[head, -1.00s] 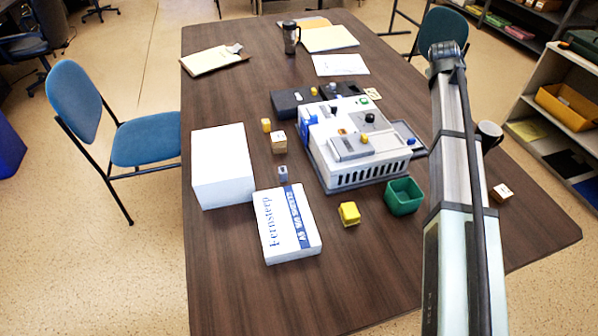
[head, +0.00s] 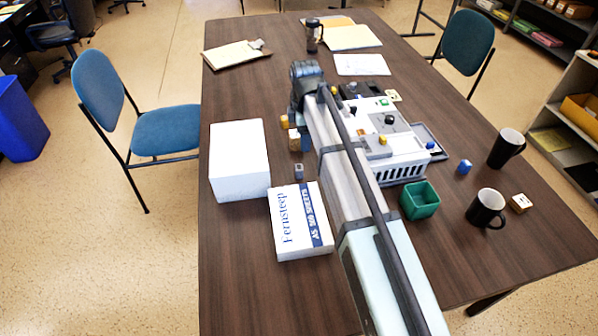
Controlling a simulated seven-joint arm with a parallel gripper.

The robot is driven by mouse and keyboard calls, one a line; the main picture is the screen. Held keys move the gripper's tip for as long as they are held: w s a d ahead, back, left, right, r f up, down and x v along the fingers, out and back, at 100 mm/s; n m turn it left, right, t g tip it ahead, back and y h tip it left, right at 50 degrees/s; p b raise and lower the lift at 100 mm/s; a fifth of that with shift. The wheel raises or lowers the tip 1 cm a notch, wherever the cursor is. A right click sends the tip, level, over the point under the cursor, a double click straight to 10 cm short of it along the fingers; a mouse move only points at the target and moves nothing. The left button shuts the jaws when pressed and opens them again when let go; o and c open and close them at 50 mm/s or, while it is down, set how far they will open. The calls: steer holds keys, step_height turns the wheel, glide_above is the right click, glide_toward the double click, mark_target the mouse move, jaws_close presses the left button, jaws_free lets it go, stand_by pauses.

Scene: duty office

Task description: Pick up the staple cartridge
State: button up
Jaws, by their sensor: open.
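I cannot tell for sure which small object is the staple cartridge. My arm crosses the picture from the bottom right to a dark joint near the table's upper middle, left of the machine. The gripper's fingers are hidden behind the arm, so I see no contact with anything. The arm also covers part of the machine.
A white box (head: 238,165) and a paper pack (head: 300,222) stand at left.

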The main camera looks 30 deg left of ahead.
mark_target(299, 167)
steer(key=f, duration=0.3)
steer(key=s+f, duration=0.1)
steer(key=f, duration=0.4)
steer(key=shift+s+a+f, duration=0.2)
steer(key=shift+a+f, duration=0.1)
steer(key=shift+s+a+f, duration=0.1)
steer(key=shift+a+f, duration=0.05)
steer(key=shift+f, duration=2.5)
steer(key=c, duration=1)
